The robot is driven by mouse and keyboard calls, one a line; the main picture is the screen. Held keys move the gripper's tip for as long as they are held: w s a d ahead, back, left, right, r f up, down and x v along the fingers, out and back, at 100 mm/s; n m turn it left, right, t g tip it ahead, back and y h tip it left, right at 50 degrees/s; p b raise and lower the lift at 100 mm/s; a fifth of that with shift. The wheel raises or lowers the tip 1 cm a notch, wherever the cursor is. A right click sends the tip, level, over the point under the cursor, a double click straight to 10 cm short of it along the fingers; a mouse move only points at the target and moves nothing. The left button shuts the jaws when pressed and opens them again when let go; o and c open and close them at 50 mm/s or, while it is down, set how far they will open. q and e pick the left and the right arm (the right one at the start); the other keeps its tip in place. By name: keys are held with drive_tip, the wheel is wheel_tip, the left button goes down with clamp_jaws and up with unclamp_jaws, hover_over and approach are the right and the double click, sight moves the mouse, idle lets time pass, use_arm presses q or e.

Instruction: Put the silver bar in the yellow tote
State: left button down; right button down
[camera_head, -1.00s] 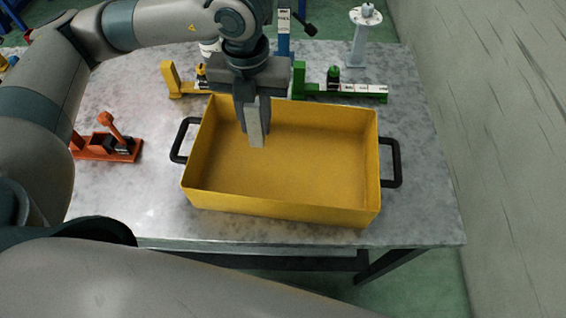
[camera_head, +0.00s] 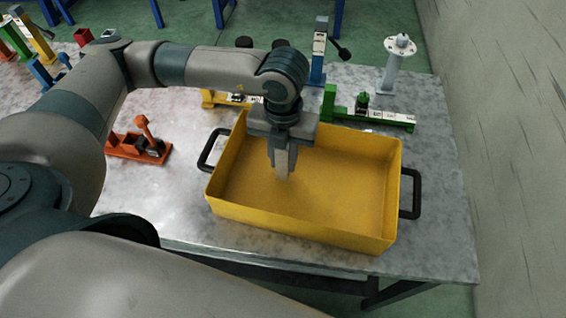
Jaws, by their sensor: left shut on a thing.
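The yellow tote (camera_head: 300,225) stands on the grey table with a black handle at each end. My left gripper (camera_head: 283,165) points down inside the tote's left part, below rim height as seen here. It is shut on the silver bar (camera_head: 282,166), which stands upright between the fingers. The bar's lower end is close to the tote floor; I cannot tell whether it touches. My right gripper is not in view.
Behind the tote stand a yellow fixture (camera_head: 213,98), a green fixture (camera_head: 375,117), a blue post (camera_head: 318,50) and a white post (camera_head: 397,65). A red fixture (camera_head: 138,147) sits left of the tote. A wall rises at the right.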

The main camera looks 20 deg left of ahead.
sight(283, 167)
use_arm(q)
wheel_tip(283, 167, down, 3)
drive_tip(key=shift+r+p, duration=0.2)
drive_tip(key=shift+p, duration=0.2)
drive_tip(key=shift+f, duration=0.1)
drive_tip(key=shift+f, duration=0.15)
drive_tip(key=c, duration=1.5)
unclamp_jaws()
